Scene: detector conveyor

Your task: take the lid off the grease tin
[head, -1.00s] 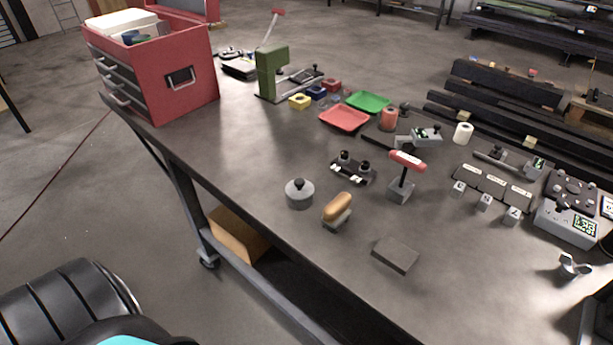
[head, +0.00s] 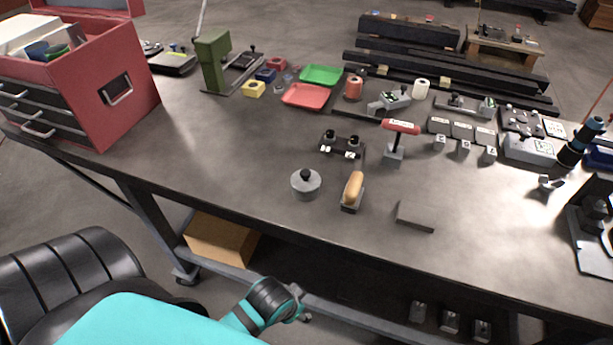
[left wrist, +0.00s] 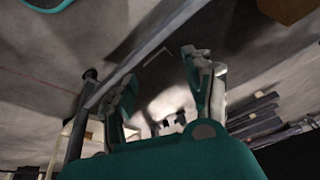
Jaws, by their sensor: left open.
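The grease tin (head: 306,187) is a round grey tin with a flat lid and a black knob on top. It stands upright near the table's front edge, left of a brush with a tan wooden handle (head: 353,188). The lid is on the tin. My left gripper (head: 301,303) is low in front of the table, below the tabletop and apart from the tin. In the left wrist view its two fingers (left wrist: 160,88) are spread with nothing between them. I cannot make out the tin in that view. My right gripper is not in view.
A red tool chest (head: 80,85) stands at the table's left end. A red-handled T-shaped tool (head: 401,127), a black fixture (head: 341,146) and a dark flat block (head: 415,218) are around the tin. The tabletop left of the tin is clear. The table's front edge (head: 250,219) lies between gripper and tin.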

